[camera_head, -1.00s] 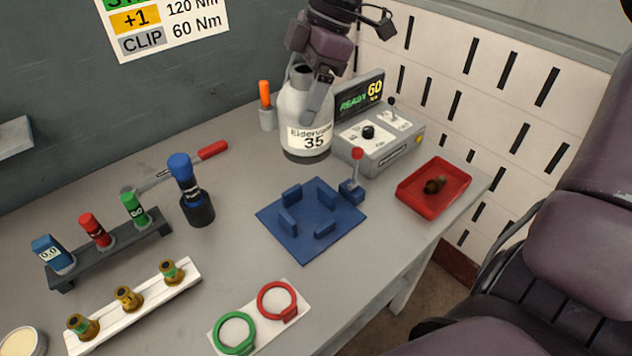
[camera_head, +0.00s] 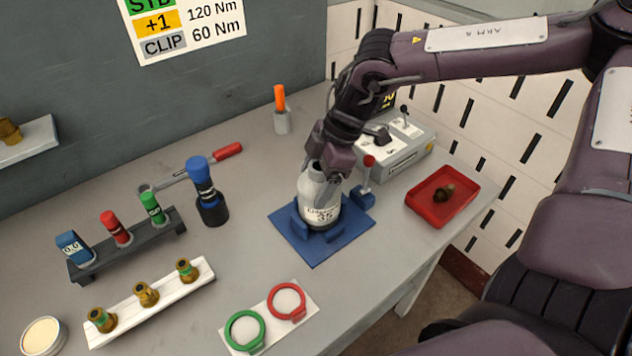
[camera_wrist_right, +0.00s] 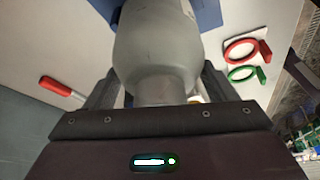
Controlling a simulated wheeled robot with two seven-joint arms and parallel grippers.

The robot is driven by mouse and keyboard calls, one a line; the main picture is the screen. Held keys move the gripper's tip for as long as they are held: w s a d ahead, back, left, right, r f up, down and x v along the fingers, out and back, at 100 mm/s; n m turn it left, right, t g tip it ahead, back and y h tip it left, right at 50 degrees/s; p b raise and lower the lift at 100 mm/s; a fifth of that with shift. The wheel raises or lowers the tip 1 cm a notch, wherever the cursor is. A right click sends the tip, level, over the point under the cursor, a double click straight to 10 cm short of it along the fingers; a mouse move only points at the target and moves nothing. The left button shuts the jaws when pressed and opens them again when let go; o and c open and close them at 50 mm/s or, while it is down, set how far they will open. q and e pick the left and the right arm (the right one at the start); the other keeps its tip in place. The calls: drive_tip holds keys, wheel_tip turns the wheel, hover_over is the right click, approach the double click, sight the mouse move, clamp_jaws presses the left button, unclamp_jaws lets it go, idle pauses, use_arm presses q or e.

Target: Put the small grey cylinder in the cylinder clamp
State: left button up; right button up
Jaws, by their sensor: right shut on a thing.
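The small grey cylinder (camera_head: 321,205), labelled 35, stands upright between the blocks of the blue cylinder clamp (camera_head: 318,253). I cannot tell whether its base touches the plate. My right gripper (camera_head: 331,182) is shut on the cylinder near its top. In the right wrist view the grey cylinder (camera_wrist_right: 155,55) fills the space between the fingers, with part of the blue clamp plate (camera_wrist_right: 208,14) behind it. The clamp's lever with a red knob (camera_head: 369,162) stands upright at the plate's right side. My left gripper is not in view.
A grey control box (camera_head: 405,150) stands behind the clamp and a red tray (camera_head: 442,197) lies to its right. A blue-capped tool (camera_head: 205,190) stands to the left. A white plate with green and red rings (camera_head: 267,318) lies in front. Bare table lies left of the clamp.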

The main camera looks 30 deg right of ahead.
drive_tip(key=shift+w+f, duration=0.15)
drive_tip(key=shift+f, duration=0.75)
drive_tip(key=shift+f, duration=0.15)
drive_tip(key=o, duration=2)
drive_tip(key=shift+o, duration=0.2)
